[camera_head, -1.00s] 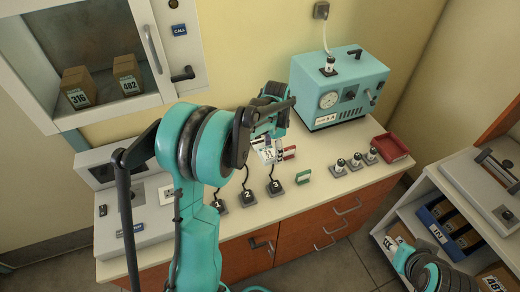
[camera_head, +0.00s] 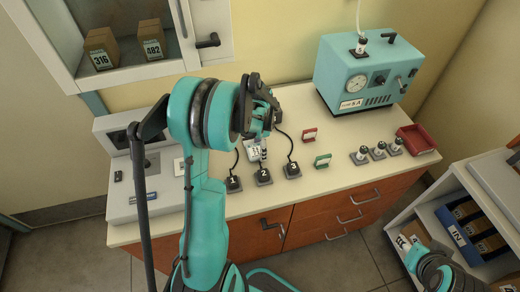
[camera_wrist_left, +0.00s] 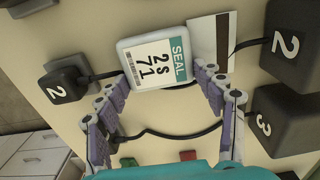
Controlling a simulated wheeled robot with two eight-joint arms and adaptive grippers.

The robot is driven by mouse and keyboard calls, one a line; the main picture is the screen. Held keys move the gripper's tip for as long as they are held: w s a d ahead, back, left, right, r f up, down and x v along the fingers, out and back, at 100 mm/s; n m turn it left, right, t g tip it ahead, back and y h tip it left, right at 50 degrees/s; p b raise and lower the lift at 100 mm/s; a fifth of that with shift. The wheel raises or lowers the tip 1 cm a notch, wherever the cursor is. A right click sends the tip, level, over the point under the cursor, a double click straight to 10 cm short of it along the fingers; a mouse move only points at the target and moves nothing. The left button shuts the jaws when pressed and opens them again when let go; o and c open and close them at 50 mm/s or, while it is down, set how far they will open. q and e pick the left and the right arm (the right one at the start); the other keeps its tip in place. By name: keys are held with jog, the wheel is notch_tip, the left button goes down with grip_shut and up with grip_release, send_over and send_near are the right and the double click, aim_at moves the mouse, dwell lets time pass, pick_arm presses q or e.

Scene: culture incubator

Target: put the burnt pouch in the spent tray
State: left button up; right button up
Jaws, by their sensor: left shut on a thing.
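The pouch (camera_wrist_left: 160,62) is white with a teal SEAL label and a pale end flap crossed by a dark brown band, like a scorched seal. It shows small and partly covered in the head view (camera_head: 253,153). My left gripper (camera_head: 262,143) is shut on it, with a finger on each side of its near edge in the left wrist view (camera_wrist_left: 158,82). The pouch is over the bench near pad 2. A red open tray (camera_head: 418,140) sits at the bench's right end; no label on it is readable. My right gripper is out of view.
Numbered pads (camera_head: 264,177) with cables stand at the bench front. Red (camera_head: 309,135) and green (camera_head: 322,160) brackets and several small knobbed weights (camera_head: 379,150) lie towards the red tray. A teal machine (camera_head: 365,75) stands behind. A shelf with a blue IN crate (camera_head: 458,235) is at right.

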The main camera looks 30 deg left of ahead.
pick_arm(q)
jog(key=shift+f, duration=0.1)
jog(key=shift+f, duration=0.15)
jog(key=o, duration=1.2)
jog(key=shift+c, duration=0.2)
